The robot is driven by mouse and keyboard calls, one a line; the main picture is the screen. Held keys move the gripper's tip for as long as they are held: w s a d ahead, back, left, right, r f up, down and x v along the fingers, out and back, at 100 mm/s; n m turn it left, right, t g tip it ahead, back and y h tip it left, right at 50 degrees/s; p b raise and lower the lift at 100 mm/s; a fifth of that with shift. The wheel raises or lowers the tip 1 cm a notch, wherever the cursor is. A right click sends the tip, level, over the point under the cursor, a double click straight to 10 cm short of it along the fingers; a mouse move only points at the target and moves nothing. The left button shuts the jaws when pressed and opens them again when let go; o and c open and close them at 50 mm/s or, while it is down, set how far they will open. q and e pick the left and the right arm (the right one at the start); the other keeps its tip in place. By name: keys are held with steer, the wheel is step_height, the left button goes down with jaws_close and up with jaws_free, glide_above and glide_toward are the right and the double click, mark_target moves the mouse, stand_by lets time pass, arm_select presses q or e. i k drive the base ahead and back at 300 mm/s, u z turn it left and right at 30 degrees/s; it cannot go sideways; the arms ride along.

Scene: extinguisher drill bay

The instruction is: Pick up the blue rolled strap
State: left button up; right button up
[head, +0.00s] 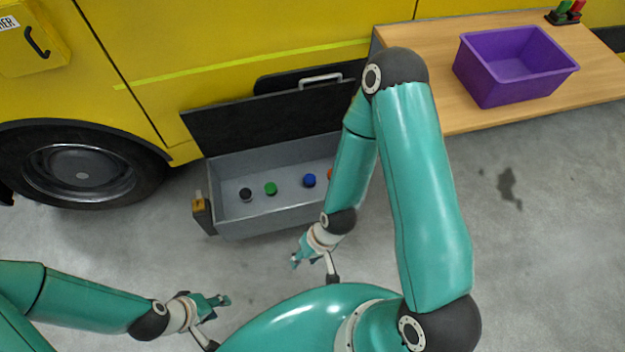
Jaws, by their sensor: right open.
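The blue rolled strap (309,180) lies in the grey open drawer (235,228) of the yellow vehicle, right of the middle. A green roll (270,188) and a black roll (246,194) lie to its left. An orange item (331,174) to its right is mostly hidden behind my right arm. My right gripper (295,262) is open, in front of the drawer and apart from the strap. My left gripper (226,301) is lower left, over the floor, away from the drawer; its fingers are too small to tell open or shut.
A purple bin (512,68) stands on a wooden bench (465,112) at the upper right, with red and green items (567,12) behind it. A black flap (255,118) stands up behind the drawer. A wheel (82,165) is at left. The grey floor is clear apart from a dark stain.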

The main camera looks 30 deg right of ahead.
mark_target(310, 178)
steer(key=i, duration=0.85)
steer(key=u, duration=0.05)
